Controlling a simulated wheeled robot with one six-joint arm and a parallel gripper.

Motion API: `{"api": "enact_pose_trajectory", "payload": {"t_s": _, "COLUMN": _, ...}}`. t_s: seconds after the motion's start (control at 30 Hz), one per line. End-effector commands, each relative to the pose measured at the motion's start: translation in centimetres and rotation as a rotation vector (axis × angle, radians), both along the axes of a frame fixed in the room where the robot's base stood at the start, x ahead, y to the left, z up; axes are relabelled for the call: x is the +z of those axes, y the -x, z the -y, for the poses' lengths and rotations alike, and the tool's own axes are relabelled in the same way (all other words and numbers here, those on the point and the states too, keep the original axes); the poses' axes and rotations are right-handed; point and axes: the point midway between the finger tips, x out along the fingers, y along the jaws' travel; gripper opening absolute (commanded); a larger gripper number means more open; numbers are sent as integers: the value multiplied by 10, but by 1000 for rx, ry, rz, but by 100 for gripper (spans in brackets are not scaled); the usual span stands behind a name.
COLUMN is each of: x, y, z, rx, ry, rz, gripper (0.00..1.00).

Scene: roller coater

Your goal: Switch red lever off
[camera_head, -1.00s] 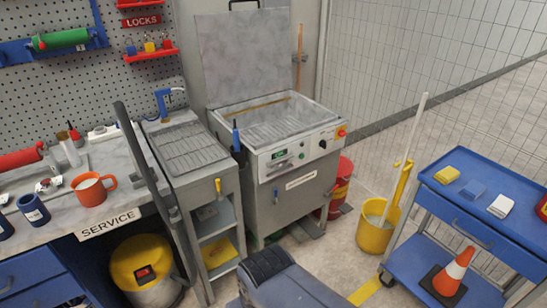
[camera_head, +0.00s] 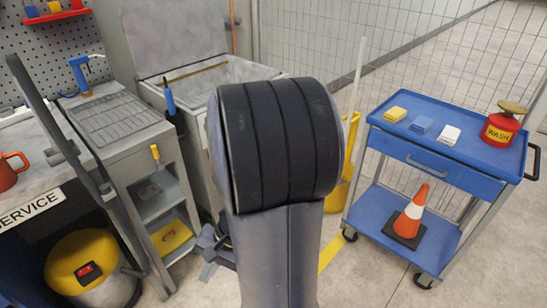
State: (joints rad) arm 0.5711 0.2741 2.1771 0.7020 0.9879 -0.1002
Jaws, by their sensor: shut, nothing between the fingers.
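I see no red lever in the current view. My raised arm (camera_head: 275,150) fills the middle of the picture. It covers the front of the grey machine (camera_head: 195,90), including the control panel with the red and yellow switch. A small yellow lever (camera_head: 155,153) hangs on the front of the grey drain stand (camera_head: 125,130), left of my arm. My gripper's fingers are not visible. A small grey part (camera_head: 217,245) shows low beside my arm, and I cannot tell whether it belongs to my wrist.
A blue cart (camera_head: 440,170) with sponges, a red WASH can (camera_head: 500,128) and a traffic cone (camera_head: 410,215) stands at the right. A yellow bucket (camera_head: 338,193) is partly hidden behind my arm. Bare floor lies in front of the cart.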

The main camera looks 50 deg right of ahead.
Motion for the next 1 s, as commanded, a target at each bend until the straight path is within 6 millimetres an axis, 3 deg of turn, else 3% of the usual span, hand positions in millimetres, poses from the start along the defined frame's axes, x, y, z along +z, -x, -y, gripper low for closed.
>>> {"api": "enact_pose_trajectory", "payload": {"t_s": 0.03, "x": -35, "y": -9, "z": 14, "rx": -94, "ry": -58, "rz": -15, "gripper": 0}}
{"api": "enact_pose_trajectory", "payload": {"t_s": 0.3, "x": -145, "y": -46, "z": 96, "rx": -576, "ry": -328, "rz": -11, "gripper": 0}}
{"api": "enact_pose_trajectory", "payload": {"t_s": 0.43, "x": -207, "y": -50, "z": 146, "rx": -820, "ry": -442, "rz": 10, "gripper": 0}}
{"api": "enact_pose_trajectory", "payload": {"t_s": 0.6, "x": -282, "y": -38, "z": 206, "rx": -1111, "ry": -563, "rz": 49, "gripper": 0}}
{"api": "enact_pose_trajectory", "payload": {"t_s": 0.8, "x": -338, "y": -19, "z": 247, "rx": -1328, "ry": -639, "rz": 86, "gripper": 0}}
{"api": "enact_pose_trajectory", "payload": {"t_s": 1.0, "x": -350, "y": -13, "z": 259, "rx": -1390, "ry": -659, "rz": 99, "gripper": 0}}
